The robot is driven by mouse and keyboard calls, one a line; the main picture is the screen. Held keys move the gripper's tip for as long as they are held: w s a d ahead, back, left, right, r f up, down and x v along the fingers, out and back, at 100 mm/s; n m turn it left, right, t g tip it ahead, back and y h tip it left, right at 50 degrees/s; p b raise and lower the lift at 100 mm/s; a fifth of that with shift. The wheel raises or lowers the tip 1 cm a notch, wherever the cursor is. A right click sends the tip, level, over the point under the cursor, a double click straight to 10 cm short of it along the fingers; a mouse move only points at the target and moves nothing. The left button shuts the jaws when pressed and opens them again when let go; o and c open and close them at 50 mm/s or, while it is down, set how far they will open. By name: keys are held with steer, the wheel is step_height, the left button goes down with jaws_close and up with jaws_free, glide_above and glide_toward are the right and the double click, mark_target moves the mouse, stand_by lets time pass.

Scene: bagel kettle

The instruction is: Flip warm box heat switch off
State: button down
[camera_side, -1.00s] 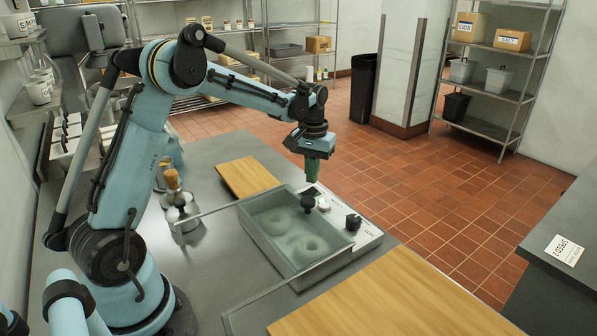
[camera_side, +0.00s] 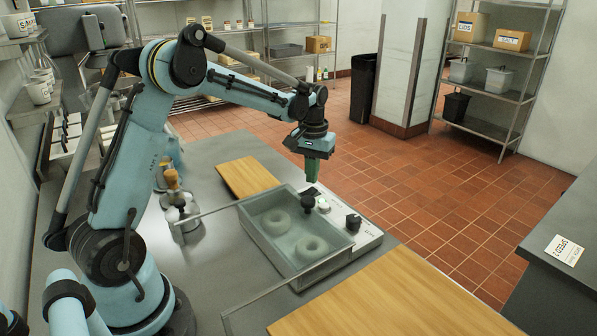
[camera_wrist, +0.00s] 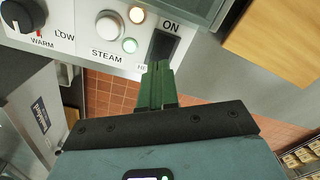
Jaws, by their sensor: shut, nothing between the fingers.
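The warm box (camera_side: 250,222) stands on the counter with a clear lid and two bagels inside. Its white control panel (camera_side: 368,238) runs along the right side. In the wrist view, the black heat switch (camera_wrist: 165,46) has "ON" printed at its upper end; the heat label at its lower end is partly hidden. Which way it is tipped is unclear. My gripper (camera_side: 310,178) is shut and empty, pointing down above the switch. Its green fingertips (camera_wrist: 158,66) overlap the switch's lower end in the wrist view. I cannot tell whether they touch.
Wooden boards (camera_side: 246,176) lie behind and in front (camera_side: 400,295). A thin rail (camera_side: 215,208) crosses left of the box.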

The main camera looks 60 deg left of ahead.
mark_target(312, 190)
steer(key=shift+f, duration=1.35)
stand_by(1.2)
steer(key=shift+r, duration=3.55)
